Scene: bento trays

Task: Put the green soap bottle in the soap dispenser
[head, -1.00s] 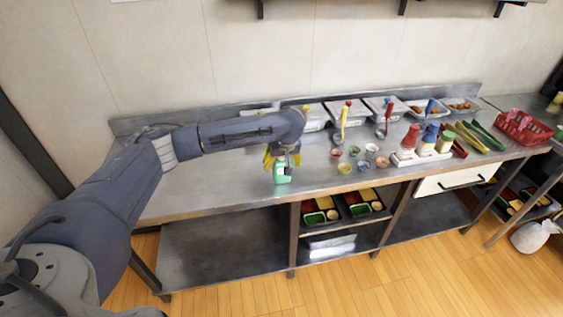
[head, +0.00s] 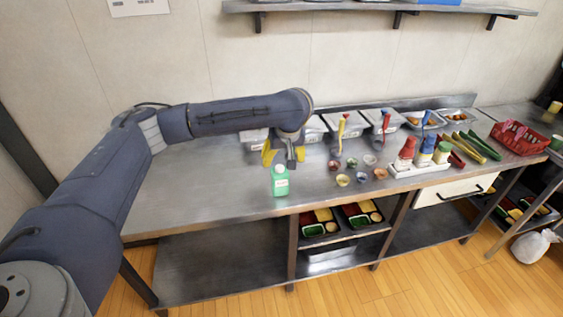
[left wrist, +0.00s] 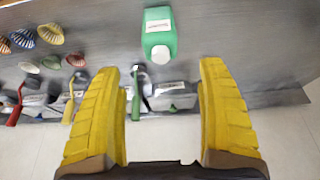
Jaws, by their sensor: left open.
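The green soap bottle (head: 280,184) with a white cap and a white label stands upright near the front edge of the steel counter. My left gripper (head: 283,154) has yellow fingers and is just behind and above the bottle, open and empty. In the left wrist view the bottle (left wrist: 160,36) lies beyond the open fingertips (left wrist: 168,68), roughly centred between them, not gripped. I cannot make out a soap dispenser for certain. My right gripper is not in view.
A white holder (head: 420,168) with red, blue and green-topped bottles stands right of several small bowls (head: 343,180). Metal pans (head: 345,126) with ladles line the back. A red basket (head: 520,138) is at far right. The counter's left part is clear.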

